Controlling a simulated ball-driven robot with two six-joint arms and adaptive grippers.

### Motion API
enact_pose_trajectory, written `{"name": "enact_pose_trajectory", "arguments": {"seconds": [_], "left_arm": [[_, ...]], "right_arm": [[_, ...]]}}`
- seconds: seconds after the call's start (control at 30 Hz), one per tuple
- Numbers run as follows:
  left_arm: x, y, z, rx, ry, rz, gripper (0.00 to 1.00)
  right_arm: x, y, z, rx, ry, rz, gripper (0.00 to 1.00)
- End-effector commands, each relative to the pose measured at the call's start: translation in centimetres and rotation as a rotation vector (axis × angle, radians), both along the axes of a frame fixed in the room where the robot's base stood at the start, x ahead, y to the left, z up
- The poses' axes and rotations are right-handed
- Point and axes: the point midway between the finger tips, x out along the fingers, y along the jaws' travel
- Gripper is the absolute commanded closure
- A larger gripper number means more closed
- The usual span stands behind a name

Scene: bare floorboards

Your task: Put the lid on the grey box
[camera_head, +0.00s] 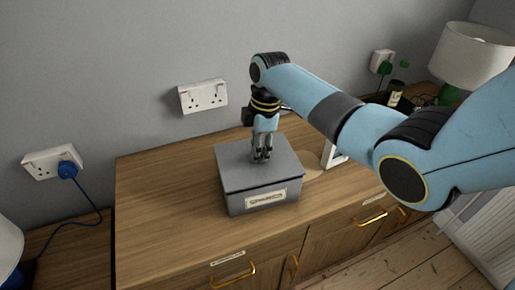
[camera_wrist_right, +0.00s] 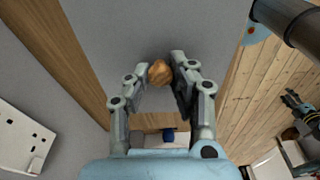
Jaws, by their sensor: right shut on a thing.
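The grey box (camera_head: 236,204) stands on the wooden cabinet top, with a label on its front. The grey lid (camera_head: 234,168) lies across the top of the box, its edges roughly lined up with the walls. I cannot tell if a thin gap remains under it. My right gripper (camera_head: 261,158) points down at the middle of the lid. In the right wrist view, my right gripper (camera_wrist_right: 163,78) is shut on the lid's brown knob (camera_wrist_right: 159,72), with the grey lid (camera_wrist_right: 130,30) filling the space behind it.
The wooden cabinet top (camera_head: 160,200) is clear left of the box. A white-framed object (camera_head: 334,153) stands close on the right, partly behind my arm. A jar (camera_head: 395,93) and a white-shaded lamp (camera_head: 474,58) are at the far right. A wall socket (camera_head: 203,96) is behind.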

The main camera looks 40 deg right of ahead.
Motion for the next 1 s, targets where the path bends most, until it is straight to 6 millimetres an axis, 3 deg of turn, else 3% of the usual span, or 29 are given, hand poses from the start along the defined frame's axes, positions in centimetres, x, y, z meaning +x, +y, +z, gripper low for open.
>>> {"name": "enact_pose_trajectory", "arguments": {"seconds": [0.97,1.0], "left_arm": [[0.01,-0.03,-0.05,0.0,0.0,0.0,0.6],[0.01,-0.03,-0.05,0.0,0.0,0.0,0.6]], "right_arm": [[0.01,0.0,-0.69,0.0,-0.001,0.0,1.0],[0.0,0.01,-0.7,0.0,0.0,0.0,0.78]]}}
